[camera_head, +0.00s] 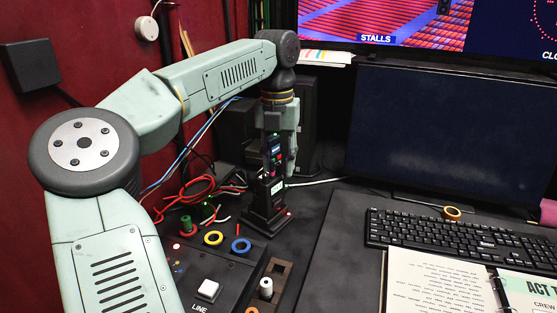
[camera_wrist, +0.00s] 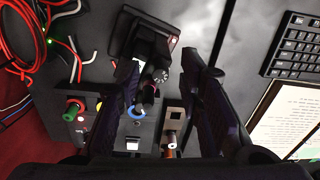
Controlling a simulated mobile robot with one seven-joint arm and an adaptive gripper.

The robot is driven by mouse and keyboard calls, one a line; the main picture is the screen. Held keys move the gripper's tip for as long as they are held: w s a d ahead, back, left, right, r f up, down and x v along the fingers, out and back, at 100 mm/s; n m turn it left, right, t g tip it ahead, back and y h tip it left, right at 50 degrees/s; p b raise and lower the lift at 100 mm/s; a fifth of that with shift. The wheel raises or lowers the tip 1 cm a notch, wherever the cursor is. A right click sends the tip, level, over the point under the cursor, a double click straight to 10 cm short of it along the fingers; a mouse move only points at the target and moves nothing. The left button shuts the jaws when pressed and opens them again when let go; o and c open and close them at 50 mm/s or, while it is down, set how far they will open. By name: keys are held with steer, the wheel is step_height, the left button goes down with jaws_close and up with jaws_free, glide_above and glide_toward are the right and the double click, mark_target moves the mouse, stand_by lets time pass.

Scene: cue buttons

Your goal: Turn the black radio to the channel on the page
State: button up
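The black radio (camera_head: 273,163) stands upright in a black charger base (camera_head: 265,218) on the desk, with a small screen and red and green marks. In the wrist view I see its top from above, with a knob (camera_wrist: 161,75) and a stub antenna. My gripper (camera_head: 282,165) points down over the radio. In the wrist view its two dark fingers (camera_wrist: 163,65) are apart, one on each side of the radio's top, with a gap on the right. The printed page (camera_head: 435,280) lies in a binder at the lower right; its text is too small to read.
A control box (camera_head: 215,268) with coloured rings and a white button lies in front of the radio. Red and white cables (camera_head: 190,195) lie to the left. A keyboard (camera_head: 450,233) and a dark monitor (camera_head: 450,125) are on the right. The desk mat between is clear.

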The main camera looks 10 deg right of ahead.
steer(key=shift+c, duration=0.3)
jaws_close()
steer(key=shift+m, duration=1.6)
steer(key=shift+o, duration=0.3)
jaws_free()
